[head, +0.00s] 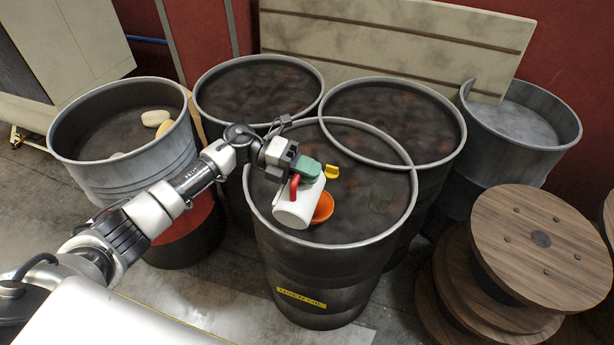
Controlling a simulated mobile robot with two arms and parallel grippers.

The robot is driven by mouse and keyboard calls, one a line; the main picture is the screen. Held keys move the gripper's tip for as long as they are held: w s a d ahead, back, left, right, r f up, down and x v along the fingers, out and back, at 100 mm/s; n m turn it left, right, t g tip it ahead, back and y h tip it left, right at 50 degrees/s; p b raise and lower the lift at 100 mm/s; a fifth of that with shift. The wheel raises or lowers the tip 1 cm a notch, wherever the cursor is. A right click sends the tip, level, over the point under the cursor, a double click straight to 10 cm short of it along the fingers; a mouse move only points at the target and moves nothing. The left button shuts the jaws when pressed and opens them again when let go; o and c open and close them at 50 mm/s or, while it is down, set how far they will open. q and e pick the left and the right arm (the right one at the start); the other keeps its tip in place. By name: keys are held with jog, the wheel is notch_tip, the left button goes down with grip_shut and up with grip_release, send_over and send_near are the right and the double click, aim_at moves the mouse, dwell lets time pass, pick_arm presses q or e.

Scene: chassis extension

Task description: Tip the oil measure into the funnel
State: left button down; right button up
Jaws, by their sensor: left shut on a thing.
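The oil measure (296,207) is a white jug with a red handle. It is held tilted above the front drum, its white end toward the lower left. My left gripper (297,168) is shut on it at the upper, handle end, where a green part and a small yellow piece show. The orange funnel (323,208) is just right of the measure, over the front drum, and partly hidden behind it. Whether the measure touches the funnel, and whether any oil flows, I cannot tell. My right gripper is not in view.
The front drum (315,285) bears a yellow label; a dark, faint object (389,194) is on its top at right. Other drums crowd behind and to both sides. Wooden cable spools (540,240) stand at right. A board (400,40) leans at the back.

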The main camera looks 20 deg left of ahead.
pick_arm(q)
jog(key=shift+w+r+n, duration=0.4)
jog(key=shift+w+r, duration=0.05)
jog(key=shift+w, duration=0.15)
dwell(2.1)
dwell(3.3)
